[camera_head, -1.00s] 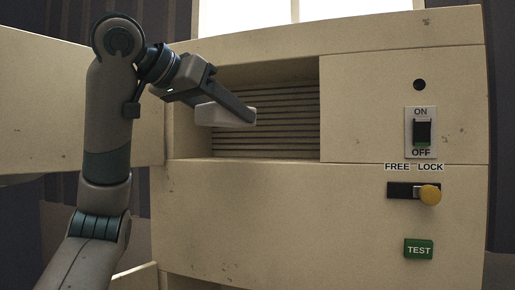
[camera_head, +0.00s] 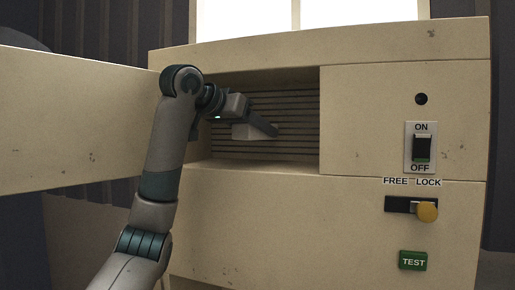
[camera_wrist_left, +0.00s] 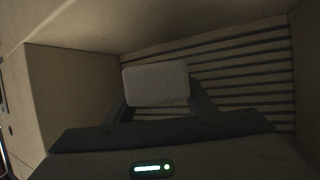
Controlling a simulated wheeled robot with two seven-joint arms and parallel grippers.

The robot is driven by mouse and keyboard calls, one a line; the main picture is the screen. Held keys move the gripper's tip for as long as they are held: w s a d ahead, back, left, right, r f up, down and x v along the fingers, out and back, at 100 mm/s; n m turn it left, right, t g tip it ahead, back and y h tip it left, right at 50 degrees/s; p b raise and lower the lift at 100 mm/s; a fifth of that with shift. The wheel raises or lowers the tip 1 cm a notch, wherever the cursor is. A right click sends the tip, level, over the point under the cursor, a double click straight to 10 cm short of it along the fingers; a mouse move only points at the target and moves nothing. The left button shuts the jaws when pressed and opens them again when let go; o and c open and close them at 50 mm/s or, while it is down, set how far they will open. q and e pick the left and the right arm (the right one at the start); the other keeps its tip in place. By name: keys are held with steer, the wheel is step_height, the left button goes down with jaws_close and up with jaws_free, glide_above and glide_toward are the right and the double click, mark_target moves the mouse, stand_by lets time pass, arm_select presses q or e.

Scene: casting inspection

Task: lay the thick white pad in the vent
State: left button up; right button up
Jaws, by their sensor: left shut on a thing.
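The thick white pad (camera_head: 247,132) is held by my left gripper (camera_head: 262,127), inside the recess of the cream cabinet. In the left wrist view the pad (camera_wrist_left: 156,84) sits between the two fingers (camera_wrist_left: 158,92), which are shut on it. The vent (camera_head: 295,115) is a slatted back wall in the recess. Its slats (camera_wrist_left: 240,80) run behind and to the right of the pad in the wrist view. I cannot tell whether the pad touches the slats or the recess floor. My right gripper is not in view.
A cream door or panel (camera_head: 75,125) stands out on the left of the recess. To the right are a black and green ON/OFF switch (camera_head: 422,148), a yellow knob (camera_head: 428,211) on a FREE/LOCK slot, and a green TEST button (camera_head: 413,261). The recess floor (camera_head: 270,168) is bare.

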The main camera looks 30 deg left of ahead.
mark_target(257, 165)
arm_select(q)
step_height(257, 165, down, 2)
steer(key=shift+s+a+f, duration=0.1)
steer(key=shift+s+f, duration=0.05)
steer(key=shift+f, duration=0.25)
steer(key=shift+f+p, duration=0.1)
steer(key=shift+p, duration=0.2)
step_height(257, 165, down, 2)
steer(key=shift+f+p, duration=0.1)
steer(key=shift+p, duration=0.3)
steer(key=shift+w+f+p, duration=0.2)
steer(key=shift+f+p, duration=0.2)
steer(key=shift+f, duration=0.15)
